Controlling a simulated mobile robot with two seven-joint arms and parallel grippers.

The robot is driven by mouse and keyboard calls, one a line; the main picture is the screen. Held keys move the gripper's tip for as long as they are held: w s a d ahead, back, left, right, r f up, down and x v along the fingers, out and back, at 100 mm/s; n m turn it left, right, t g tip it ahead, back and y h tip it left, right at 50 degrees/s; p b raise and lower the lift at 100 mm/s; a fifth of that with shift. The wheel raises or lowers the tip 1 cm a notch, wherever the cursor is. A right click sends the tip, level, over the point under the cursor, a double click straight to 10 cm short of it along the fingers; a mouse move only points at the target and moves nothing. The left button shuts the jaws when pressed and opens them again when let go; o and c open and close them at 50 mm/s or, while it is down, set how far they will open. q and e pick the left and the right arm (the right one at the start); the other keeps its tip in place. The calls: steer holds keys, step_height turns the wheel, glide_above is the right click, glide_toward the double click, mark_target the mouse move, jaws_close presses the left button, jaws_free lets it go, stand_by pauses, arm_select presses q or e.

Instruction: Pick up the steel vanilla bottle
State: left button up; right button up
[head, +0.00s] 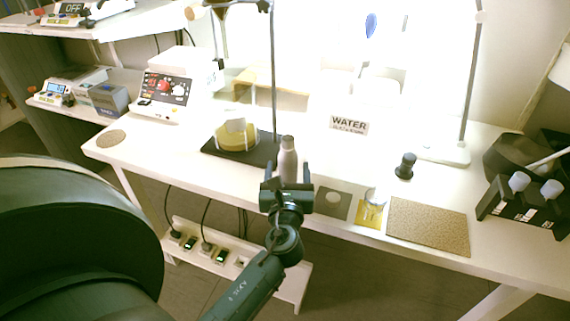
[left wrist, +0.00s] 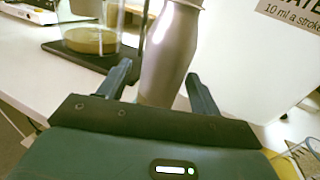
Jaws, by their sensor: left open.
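A steel bottle (head: 288,160) stands upright near the front edge of the white table, just right of the dark stand base. In the left wrist view the bottle (left wrist: 172,52) is large and grey, and its top is cut off by the frame. No vanilla label can be read on it. My left gripper (head: 287,174) is open at the bottle. In the left wrist view its two fingers (left wrist: 160,85) are on either side of the bottle's lower body, with a gap visible on the left. Contact cannot be told. My right gripper is not in view.
A glass vessel with yellowish contents (head: 236,135) stands on the dark base (head: 215,149) left of the bottle. A white WATER container (head: 350,110) is behind right. A cork mat (head: 428,226), black stopper (head: 405,166) and black rack (head: 522,208) lie to the right.

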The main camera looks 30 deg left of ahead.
arm_select(q)
steer(key=shift+w+a, duration=0.1)
steer(key=shift+w, duration=0.05)
steer(key=shift+c, duration=0.3)
steer(key=c, duration=1.1)
steer(key=shift+r, duration=0.1)
